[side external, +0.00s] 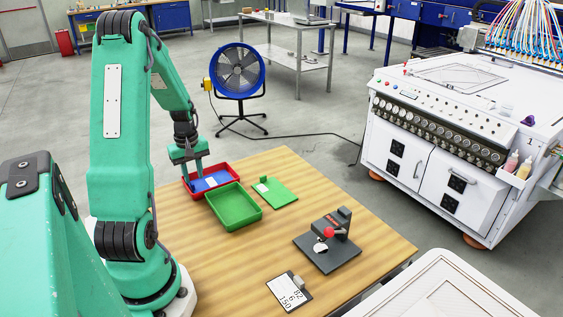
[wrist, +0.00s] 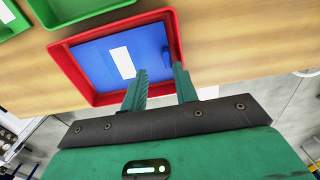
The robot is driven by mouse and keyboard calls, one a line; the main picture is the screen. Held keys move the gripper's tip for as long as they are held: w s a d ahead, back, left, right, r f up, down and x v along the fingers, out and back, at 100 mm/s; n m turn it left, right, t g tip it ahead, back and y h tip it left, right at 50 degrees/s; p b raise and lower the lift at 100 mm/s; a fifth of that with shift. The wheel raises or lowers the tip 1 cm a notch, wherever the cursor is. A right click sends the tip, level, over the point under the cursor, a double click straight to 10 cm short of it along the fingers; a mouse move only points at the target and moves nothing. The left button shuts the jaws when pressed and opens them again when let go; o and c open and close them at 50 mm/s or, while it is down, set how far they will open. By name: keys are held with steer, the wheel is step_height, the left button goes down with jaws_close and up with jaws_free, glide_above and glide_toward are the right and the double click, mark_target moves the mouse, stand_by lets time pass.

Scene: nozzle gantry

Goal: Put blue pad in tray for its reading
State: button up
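The blue pad (side external: 207,183) lies inside the red tray (side external: 190,191) at the far left of the wooden table. It has a white label and a small blue block near one edge, and shows in the wrist view (wrist: 92,62). The green tray (side external: 234,208) is beside the red one and looks empty. My gripper (side external: 193,169) points down over the red tray. In the wrist view, its two fingers (wrist: 159,75) are apart, with the block close to their tips. Nothing is seen held. Whether the fingertips touch the pad is unclear.
A green pad (side external: 281,193) with a block lies right of the green tray. A grey gauge stand (side external: 333,258) with a red knob and a clipboard (side external: 289,293) reading 82, 6, 150 are at the front. The wood between is clear.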

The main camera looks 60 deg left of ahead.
step_height(320, 180, up, 10)
steer(key=shift+r, duration=0.2)
stand_by(0.8)
steer(key=w+d+r+m+t+y, duration=0.1)
steer(key=w+d+r+m, duration=0.25)
steer(key=d, duration=0.45)
steer(key=w+d+r+m+t, duration=0.1)
steer(key=w+d+r+m, duration=0.3)
steer(key=d, duration=0.4)
steer(key=s+d+r+m+t, duration=0.1)
steer(key=s+d+m, duration=0.1)
steer(key=d, duration=0.4)
steer(key=s+d+r+m+t, duration=0.1)
steer(key=s+d+m, duration=0.1)
steer(key=d+m, duration=0.3)
steer(key=s+d+r+m+t+h, duration=0.1)
steer(key=s+d+m, duration=0.2)
steer(key=d, duration=0.4)
steer(key=shift+r+t, duration=0.3)
steer(key=shift+r, duration=0.1)
steer(key=shift+m, duration=0.25)
steer(key=shift+c, duration=0.2)
